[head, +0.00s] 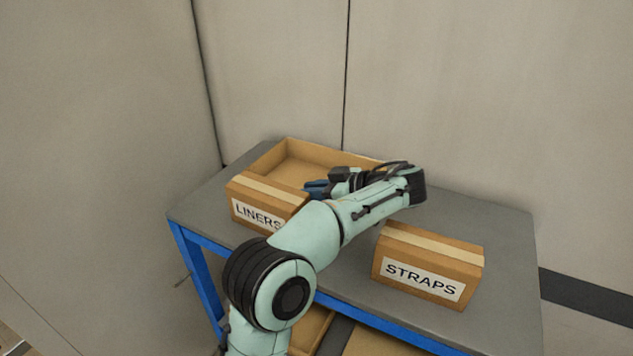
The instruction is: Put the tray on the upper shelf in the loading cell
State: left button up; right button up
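An open, shallow brown cardboard tray (318,156) sits at the back of a grey table top with a blue frame. It looks empty where I can see into it; its front and right parts are hidden behind my arm and the LINERS box. My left gripper (315,188) has blue fingertips and points left, in front of or over the tray's front side. Whether it touches the tray cannot be seen, nor the gap between its fingers. My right gripper is not in view. No upper shelf is recognisable in this view.
A closed LINERS box (262,204) stands left of my gripper, and a closed STRAPS box (428,265) stands front right. The table (500,222) is clear at its right end. Brown boxes (312,328) show below the table top. Pale walls stand close behind and left.

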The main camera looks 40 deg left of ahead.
pick_arm(q)
jog(key=shift+s+a+f, duration=0.1)
jog(key=shift+a+f, duration=0.05)
jog(key=shift+a, duration=0.05)
grip_shut()
dwell(1.3)
